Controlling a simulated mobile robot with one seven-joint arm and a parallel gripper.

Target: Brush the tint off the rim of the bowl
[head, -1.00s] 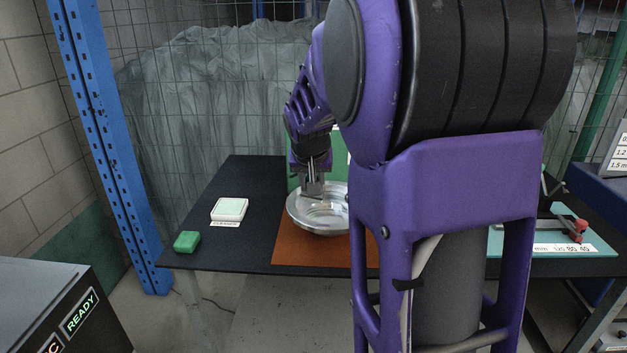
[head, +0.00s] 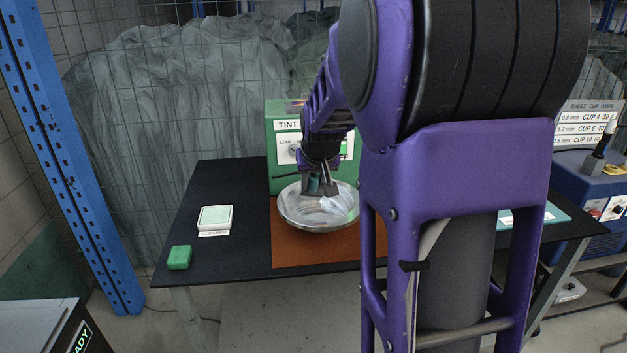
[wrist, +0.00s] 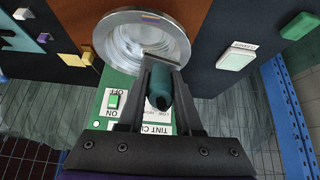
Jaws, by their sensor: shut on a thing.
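The shiny metal bowl (head: 300,222) sits upright on a brown mat; it also shows in the wrist view (wrist: 112,32). My gripper (head: 320,188) is over the bowl's far part and is shut on a brush with a teal handle (wrist: 158,90). The brush's pale head (wrist: 163,58) overlaps the bowl's rim on the side opposite the patch. I cannot tell whether it touches the rim.
A green tint box (head: 281,165) with a switch stands behind the bowl. A pale pad labelled cleaner (head: 215,216) and a green block (head: 179,257) lie to the left on the black table. The brown mat (head: 300,252) has bare room in front. My arm hides the right side.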

